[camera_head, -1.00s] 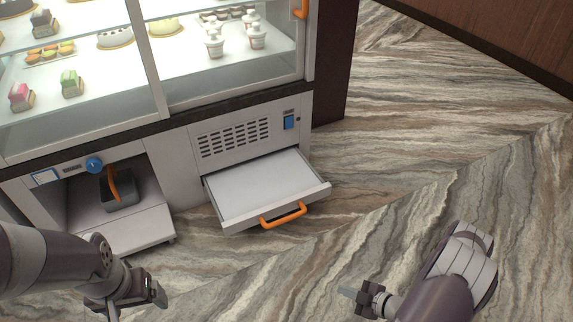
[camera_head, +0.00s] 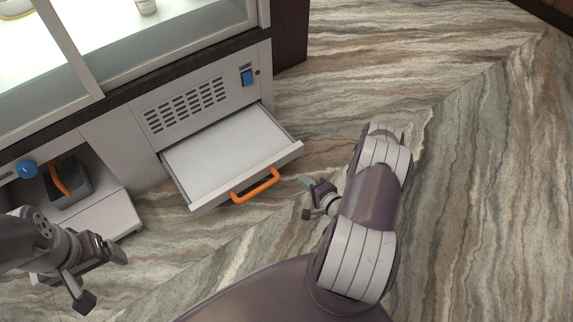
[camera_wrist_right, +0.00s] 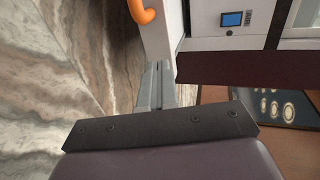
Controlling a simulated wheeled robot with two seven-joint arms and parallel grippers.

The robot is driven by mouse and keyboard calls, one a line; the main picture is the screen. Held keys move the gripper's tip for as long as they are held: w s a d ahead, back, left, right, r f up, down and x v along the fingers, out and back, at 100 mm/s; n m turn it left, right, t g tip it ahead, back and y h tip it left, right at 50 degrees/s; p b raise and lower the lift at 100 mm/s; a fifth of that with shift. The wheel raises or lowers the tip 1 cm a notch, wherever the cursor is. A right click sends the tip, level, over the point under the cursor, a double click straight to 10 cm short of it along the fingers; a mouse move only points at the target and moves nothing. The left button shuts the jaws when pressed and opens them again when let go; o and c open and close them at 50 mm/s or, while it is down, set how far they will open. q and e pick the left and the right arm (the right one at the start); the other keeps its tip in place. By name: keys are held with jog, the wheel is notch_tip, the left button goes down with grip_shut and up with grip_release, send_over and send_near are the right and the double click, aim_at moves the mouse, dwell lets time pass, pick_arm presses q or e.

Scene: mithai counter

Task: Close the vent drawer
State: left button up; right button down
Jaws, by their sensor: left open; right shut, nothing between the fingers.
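The vent drawer (camera_head: 230,147) is pulled out of the cabinet below the vent slots (camera_head: 187,104). It is a flat, pale tray with an orange handle (camera_head: 255,185) on its front. My right gripper (camera_head: 309,192) is shut and empty, in front of the drawer's right front corner, just right of the handle. In the right wrist view its fingers (camera_wrist_right: 155,85) point toward the drawer front, and part of the orange handle (camera_wrist_right: 142,12) shows at the top. Whether they touch the drawer I cannot tell. My left gripper (camera_head: 103,272) is open and empty at the lower left, away from the drawer.
A display case (camera_head: 130,45) stands above the cabinet. Left of the drawer is an open bay with a dark container (camera_head: 68,182) with an orange handle, and a blue knob (camera_head: 27,169). A blue switch (camera_head: 246,77) is above the drawer. The marbled floor (camera_head: 480,170) at right is clear.

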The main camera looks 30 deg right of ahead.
aim_at(281, 159)
jog(key=b+x, duration=0.2)
jog(key=x, duration=0.2)
jog(key=b+x, duration=0.2)
jog(key=x, duration=0.3)
jog(key=shift+w+r+b, duration=0.15)
jog(key=shift+w+b, duration=0.2)
jog(key=shift+w+a+r, duration=0.1)
jog(key=shift+w, duration=0.3)
pick_arm(q)
notch_tip(281, 159, down, 6)
jog(key=shift+r, duration=0.15)
